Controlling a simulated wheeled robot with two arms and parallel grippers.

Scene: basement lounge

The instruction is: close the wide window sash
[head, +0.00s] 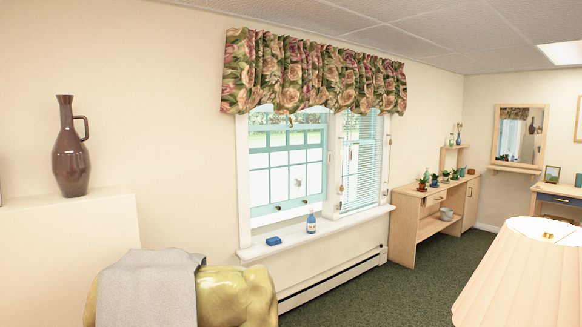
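The wide window sash (285,165) is the left, larger part of the window in the head view. It has a teal frame with a grid of panes, and greenery and bright light show behind it. Its bottom rail (290,206) carries small dark fittings and lies above the white window sill (330,228). I cannot tell from here how far the sash stands open. The floral valance (310,72) hides its top. Neither of my grippers shows in this view.
A narrower window with blinds (361,165) is to the right. A yellow armchair (235,295) with a grey throw (148,288) and a lampshade (525,275) are in front. Green carpet (405,285) lies open between.

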